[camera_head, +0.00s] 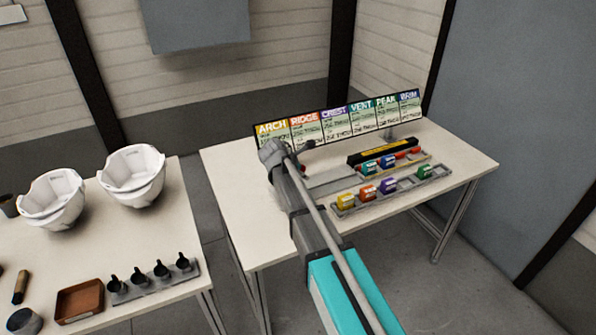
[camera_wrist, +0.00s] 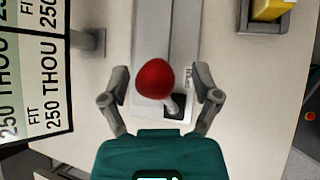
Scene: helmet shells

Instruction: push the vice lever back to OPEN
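The vice lever's red ball knob (camera_wrist: 155,79) stands between the two fingers of my gripper (camera_wrist: 163,76) in the wrist view. The fingers are spread, with a gap visible on both sides of the knob. A short metal lever stem (camera_wrist: 171,106) runs from the knob down to a dark slot in a pale plate (camera_wrist: 147,113). Small lettering beside the slot is too small to read surely. In the head view my gripper (camera_head: 273,151) is at the left end of the back table, and my arm hides most of the vice.
A row of coloured sign cards (camera_head: 340,124) stands close behind my gripper and shows at left in the wrist view. A grey tray (camera_head: 345,211) of coloured blocks lies to the right. White helmet shells (camera_head: 133,177) stand on the left table (camera_head: 160,226).

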